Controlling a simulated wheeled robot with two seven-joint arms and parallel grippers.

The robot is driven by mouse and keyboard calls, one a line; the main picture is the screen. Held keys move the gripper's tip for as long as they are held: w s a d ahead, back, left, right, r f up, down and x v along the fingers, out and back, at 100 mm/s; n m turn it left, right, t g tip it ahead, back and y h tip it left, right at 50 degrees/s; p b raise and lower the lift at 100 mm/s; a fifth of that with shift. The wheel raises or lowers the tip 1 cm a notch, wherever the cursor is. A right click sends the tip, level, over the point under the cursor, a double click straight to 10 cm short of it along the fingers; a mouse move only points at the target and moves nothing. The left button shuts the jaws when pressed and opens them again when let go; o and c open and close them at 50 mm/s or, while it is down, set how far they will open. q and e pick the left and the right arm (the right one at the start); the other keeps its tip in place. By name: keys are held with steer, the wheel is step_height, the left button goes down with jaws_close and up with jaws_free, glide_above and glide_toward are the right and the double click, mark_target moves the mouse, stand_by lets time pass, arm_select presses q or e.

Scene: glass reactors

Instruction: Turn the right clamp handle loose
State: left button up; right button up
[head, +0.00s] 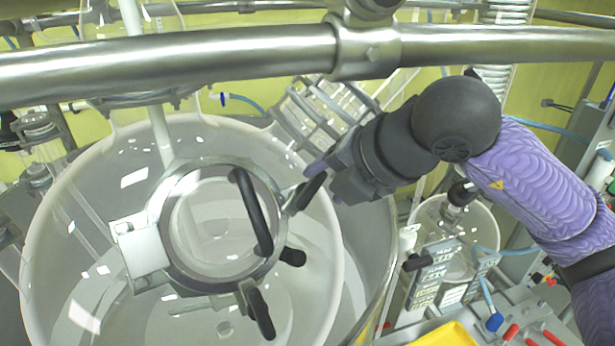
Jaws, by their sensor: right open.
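The round metal lid ring (170,235) sits on top of the large glass reactor vessel (60,220). The right clamp handle (308,192) is a short black lever on the ring's upper right side, slanting up to the right. My right gripper (324,172) comes in from the right, its fingers open at the outer end of this handle. The handle's tip is partly hidden by the fingers, and I cannot tell whether they touch it. My left gripper is not in view.
A black lid handle (252,212) arches over the lid. Another black clamp handle (261,314) is at the ring's lower right, below a black knob (293,257). A thick steel rail (180,65) crosses above. A smaller glass vessel (470,235) stands at right.

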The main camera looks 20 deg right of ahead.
mark_target(317, 186)
steer(key=p+x, duration=0.1)
steer(key=x, duration=0.3)
steer(key=shift+w+a, duration=0.2)
steer(key=shift+w, duration=0.15)
steer(key=shift+f, duration=0.15)
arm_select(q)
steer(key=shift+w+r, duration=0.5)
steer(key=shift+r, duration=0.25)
arm_select(e)
steer(key=shift+s, duration=0.1)
jaws_close()
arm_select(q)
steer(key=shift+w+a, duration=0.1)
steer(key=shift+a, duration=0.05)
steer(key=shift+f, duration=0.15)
arm_select(e)
steer(key=shift+f, duration=0.1)
